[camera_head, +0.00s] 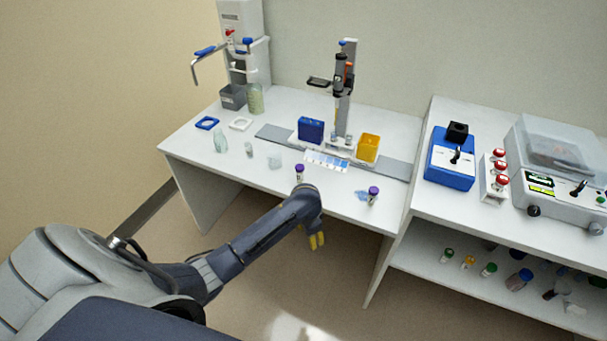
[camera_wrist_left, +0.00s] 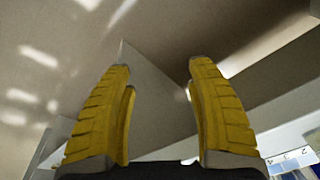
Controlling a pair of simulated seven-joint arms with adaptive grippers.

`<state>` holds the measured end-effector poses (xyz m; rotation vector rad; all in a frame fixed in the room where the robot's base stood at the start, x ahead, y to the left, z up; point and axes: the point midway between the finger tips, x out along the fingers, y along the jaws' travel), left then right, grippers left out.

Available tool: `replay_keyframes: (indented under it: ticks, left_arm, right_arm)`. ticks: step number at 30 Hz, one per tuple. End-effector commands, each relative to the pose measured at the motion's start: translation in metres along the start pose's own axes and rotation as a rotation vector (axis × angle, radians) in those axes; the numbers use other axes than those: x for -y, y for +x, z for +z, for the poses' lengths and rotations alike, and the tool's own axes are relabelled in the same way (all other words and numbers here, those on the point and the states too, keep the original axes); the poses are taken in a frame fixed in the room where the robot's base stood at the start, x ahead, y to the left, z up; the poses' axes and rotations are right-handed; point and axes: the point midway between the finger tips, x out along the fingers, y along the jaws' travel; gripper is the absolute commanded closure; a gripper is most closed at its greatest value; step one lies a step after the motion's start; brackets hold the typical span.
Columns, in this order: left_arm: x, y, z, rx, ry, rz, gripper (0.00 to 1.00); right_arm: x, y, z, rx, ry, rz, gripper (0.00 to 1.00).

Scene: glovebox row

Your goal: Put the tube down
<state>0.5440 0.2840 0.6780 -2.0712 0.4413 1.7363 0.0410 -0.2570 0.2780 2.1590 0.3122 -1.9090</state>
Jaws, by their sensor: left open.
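My left gripper (camera_head: 317,241) has yellow fingers and hangs in front of the bench's front edge, below the top surface. In the left wrist view its fingers (camera_wrist_left: 160,66) are spread apart with nothing between them. A purple-capped tube (camera_head: 299,174) stands upright near the front edge, just behind my left wrist. A second purple-capped tube (camera_head: 373,196) stands farther right near the same edge, beside a small pale blue item (camera_head: 361,195). I cannot tell which one is the task's tube. My right gripper is in neither view.
The white bench (camera_head: 240,178) carries a blue box (camera_head: 311,130), a yellow box (camera_head: 368,148), a stand (camera_head: 344,95) and clear vessels (camera_head: 220,142). A blue device (camera_head: 450,165) and a lidded machine (camera_head: 560,165) stand on the right bench. Its lower shelf holds several small bottles.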

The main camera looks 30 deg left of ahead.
Motion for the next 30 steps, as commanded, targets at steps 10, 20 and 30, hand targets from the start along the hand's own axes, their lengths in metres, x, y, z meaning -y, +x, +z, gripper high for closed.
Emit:
replay_keyframes:
  ticks: [10,20,30]
  left_arm:
    - [0.029,-0.076,-0.031,0.002,0.117,-0.056,0.44]
    - [0.072,-0.106,-0.056,0.053,0.093,-0.028,0.44]
    - [0.158,-0.185,-0.091,0.129,0.000,0.033,0.44]
  right_arm:
    - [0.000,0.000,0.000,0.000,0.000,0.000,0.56]
    - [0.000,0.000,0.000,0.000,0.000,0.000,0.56]
    - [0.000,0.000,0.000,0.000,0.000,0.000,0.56]
